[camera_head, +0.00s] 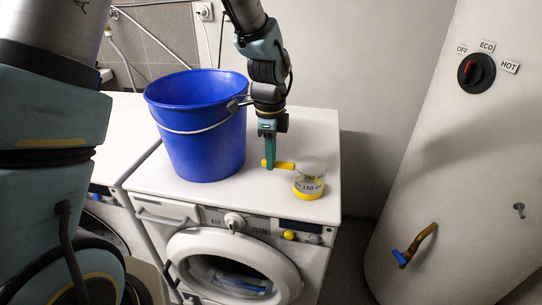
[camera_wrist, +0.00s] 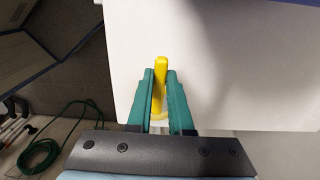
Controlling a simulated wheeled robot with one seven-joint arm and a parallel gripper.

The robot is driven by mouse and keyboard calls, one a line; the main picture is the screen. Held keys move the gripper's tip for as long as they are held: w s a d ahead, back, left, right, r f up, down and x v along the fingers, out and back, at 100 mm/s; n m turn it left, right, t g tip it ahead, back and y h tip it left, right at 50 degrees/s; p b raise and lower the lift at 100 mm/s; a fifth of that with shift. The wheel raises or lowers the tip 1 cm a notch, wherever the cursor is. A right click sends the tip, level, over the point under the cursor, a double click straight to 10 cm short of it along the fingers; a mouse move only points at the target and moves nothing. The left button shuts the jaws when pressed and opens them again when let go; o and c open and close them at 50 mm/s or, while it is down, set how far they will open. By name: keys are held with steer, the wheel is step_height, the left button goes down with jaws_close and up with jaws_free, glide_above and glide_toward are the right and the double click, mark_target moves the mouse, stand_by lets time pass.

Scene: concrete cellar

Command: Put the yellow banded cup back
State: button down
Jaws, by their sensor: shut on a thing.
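The yellow banded cup (camera_head: 309,180) is a clear measuring cup with dark volume marks, a yellow band at its bottom and a yellow handle pointing left. It is upright at the front right of the white machine's top (camera_head: 225,190); I cannot tell whether its base touches. My gripper (camera_head: 269,163) reaches down from above, left of the cup, and is shut on the handle. In the wrist view the yellow handle (camera_wrist: 159,88) lies between the green fingers of my gripper (camera_wrist: 160,76); the cup's body is mostly hidden there.
A blue bucket (camera_head: 205,140) with a wire handle stands on the top, just left of my gripper. A second white machine adjoins on the left. A white tank (camera_head: 465,160) with a dial and a brass tap stands right. A green hose (camera_wrist: 40,150) lies on the floor.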

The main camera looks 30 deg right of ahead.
steer(key=c, duration=0.8)
jaws_free()
step_height(320, 180, up, 12)
steer(key=shift+w+a+r+b, duration=0.1)
steer(key=shift+b, duration=0.75)
